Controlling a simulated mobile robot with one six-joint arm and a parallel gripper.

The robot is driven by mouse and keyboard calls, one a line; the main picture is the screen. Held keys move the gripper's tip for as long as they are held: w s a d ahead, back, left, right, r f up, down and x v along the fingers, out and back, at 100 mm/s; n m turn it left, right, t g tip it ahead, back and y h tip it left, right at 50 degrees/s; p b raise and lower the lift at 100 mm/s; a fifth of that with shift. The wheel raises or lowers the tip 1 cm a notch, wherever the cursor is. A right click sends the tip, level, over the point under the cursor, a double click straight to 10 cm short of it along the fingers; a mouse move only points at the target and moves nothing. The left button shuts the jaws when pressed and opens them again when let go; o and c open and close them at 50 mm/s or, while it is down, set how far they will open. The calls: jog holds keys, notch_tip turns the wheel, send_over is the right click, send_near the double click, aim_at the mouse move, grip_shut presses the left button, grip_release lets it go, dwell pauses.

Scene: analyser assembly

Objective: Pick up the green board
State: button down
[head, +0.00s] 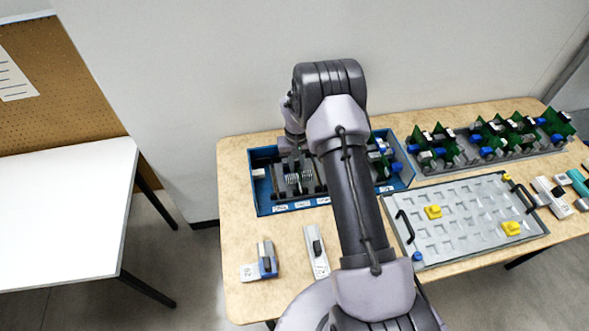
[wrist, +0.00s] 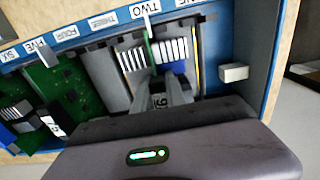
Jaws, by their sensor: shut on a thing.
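My gripper (wrist: 167,82) is shut over the blue box (wrist: 225,12), among the slots near the labels ONE and TWO. Other green boards (wrist: 75,82) stand to the left in the wrist view. In the head view my arm hides part of the box (head: 262,205).
Striped metal blocks (wrist: 129,62) stand close beside the fingers. A grey rack of green boards (head: 480,163) is at the back right. A grey tray (head: 465,245) with yellow parts lies at the right. Small devices (head: 267,262) lie at the front left.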

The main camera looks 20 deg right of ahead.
notch_tip(320, 180, up, 18)
jog(key=p, duration=0.3)
jog(key=c, duration=2.1)
grip_release()
jog(key=shift+p, duration=0.3)
grip_shut()
